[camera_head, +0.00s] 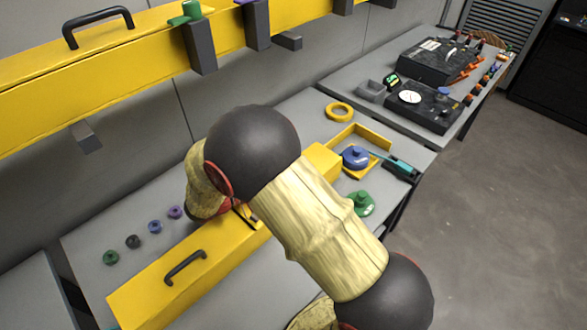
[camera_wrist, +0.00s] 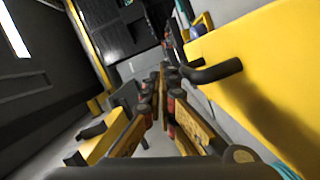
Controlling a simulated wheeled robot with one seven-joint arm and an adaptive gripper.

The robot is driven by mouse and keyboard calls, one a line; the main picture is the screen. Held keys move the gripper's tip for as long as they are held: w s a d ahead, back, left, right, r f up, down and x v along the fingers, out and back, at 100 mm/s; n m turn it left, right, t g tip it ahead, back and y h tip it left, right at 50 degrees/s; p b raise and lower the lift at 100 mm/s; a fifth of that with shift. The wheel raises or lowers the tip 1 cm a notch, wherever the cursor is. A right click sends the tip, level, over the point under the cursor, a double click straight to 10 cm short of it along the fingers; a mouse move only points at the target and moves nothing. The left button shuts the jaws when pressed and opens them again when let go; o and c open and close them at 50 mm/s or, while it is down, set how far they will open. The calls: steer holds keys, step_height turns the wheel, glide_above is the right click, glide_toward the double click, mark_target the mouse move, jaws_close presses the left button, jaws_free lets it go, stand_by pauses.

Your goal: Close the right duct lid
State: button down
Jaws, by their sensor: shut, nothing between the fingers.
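A long yellow duct (camera_head: 150,290) lies along the table, with a black handle (camera_head: 185,266) on its lid. Its middle is hidden behind my arm, and a further yellow part (camera_head: 322,160) shows beyond it. I cannot tell from the head view whether its right lid is open. In the wrist view a yellow panel (camera_wrist: 265,60) with a black handle (camera_wrist: 215,72) stands at the right, close beside my gripper (camera_wrist: 163,78). Another yellow piece with a dark handle (camera_wrist: 92,131) is at the left. My gripper is shut and empty, between these two pieces; no contact is visible.
A yellow duct (camera_head: 60,95) with a black handle (camera_head: 98,27) runs along the wall. Small coloured caps (camera_head: 154,227) sit behind the table duct. A yellow tray (camera_head: 378,133), blue reel (camera_head: 355,157) and green part (camera_head: 361,203) are to the right. Floor (camera_head: 500,200) is clear.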

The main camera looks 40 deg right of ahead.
steer(key=shift+r, duration=0.1)
steer(key=a+r+p, duration=0.4)
steer(key=a+r, duration=0.2)
steer(key=a, duration=0.3)
steer(key=shift+s+a, duration=0.3)
steer(key=shift+a, duration=0.1)
steer(key=shift+r, duration=0.1)
